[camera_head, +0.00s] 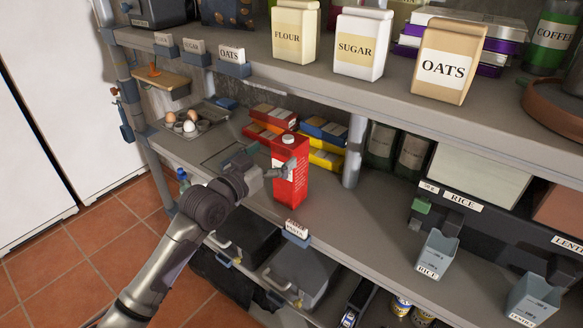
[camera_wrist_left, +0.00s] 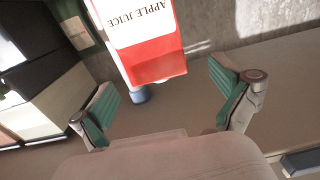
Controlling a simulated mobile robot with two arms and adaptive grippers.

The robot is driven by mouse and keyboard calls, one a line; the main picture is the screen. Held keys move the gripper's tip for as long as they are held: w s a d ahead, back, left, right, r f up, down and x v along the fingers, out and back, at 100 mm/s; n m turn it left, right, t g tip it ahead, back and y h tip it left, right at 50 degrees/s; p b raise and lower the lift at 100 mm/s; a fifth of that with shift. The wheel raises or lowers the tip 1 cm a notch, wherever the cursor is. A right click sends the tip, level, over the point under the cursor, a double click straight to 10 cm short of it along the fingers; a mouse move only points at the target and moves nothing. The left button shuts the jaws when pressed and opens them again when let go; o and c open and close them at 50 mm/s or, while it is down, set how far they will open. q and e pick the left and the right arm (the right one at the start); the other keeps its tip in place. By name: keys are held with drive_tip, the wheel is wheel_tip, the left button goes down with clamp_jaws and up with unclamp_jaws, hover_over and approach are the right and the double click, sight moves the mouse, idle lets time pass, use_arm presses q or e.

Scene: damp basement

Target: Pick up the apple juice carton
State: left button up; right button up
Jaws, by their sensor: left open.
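The apple juice carton (camera_head: 291,185) is a tall red box with a white cap and pale label panel, standing upright on the middle shelf. My left gripper (camera_head: 266,162) is at its left front side and overlaps part of it in the head view. In the left wrist view, the carton (camera_wrist_left: 155,55) shows its "APPLE JUICE" label and red lower part, ahead of and between the spread fingers. The left gripper (camera_wrist_left: 168,98) is open with nothing held; I cannot tell whether a finger touches the carton. My right gripper is in neither view.
Red and yellow boxes (camera_head: 325,160) stand behind the carton. An egg tray (camera_head: 205,118) lies to the left. A shelf post (camera_head: 354,150) rises to the right. Bare shelf (camera_head: 350,215) lies right of the carton.

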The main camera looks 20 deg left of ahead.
sight(290, 142)
use_arm(q)
drive_tip(key=shift+w, duration=0.45)
drive_tip(key=p+x, duration=0.1)
drive_tip(key=x, duration=0.1)
drive_tip(key=p+x, duration=0.1)
drive_tip(key=x, duration=0.1)
drive_tip(key=shift+w+d, duration=0.25)
drive_tip(key=shift+d, duration=0.25)
drive_tip(key=shift+w+f, duration=0.2)
drive_tip(key=shift+w, duration=0.1)
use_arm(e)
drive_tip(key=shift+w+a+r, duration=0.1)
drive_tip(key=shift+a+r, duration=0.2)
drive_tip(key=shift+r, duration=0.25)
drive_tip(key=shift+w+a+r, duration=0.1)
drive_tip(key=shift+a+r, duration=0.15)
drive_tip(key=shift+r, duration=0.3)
use_arm(q)
drive_tip(key=shift+s, duration=0.1)
drive_tip(key=shift+c, duration=0.3)
drive_tip(key=shift+c, duration=1.3)
drive_tip(key=c, duration=1.4)
drive_tip(key=shift+r, duration=0.2)
drive_tip(key=shift+c, duration=0.7)
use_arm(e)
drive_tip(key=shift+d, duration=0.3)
use_arm(q)
drive_tip(key=shift+r, duration=0.1)
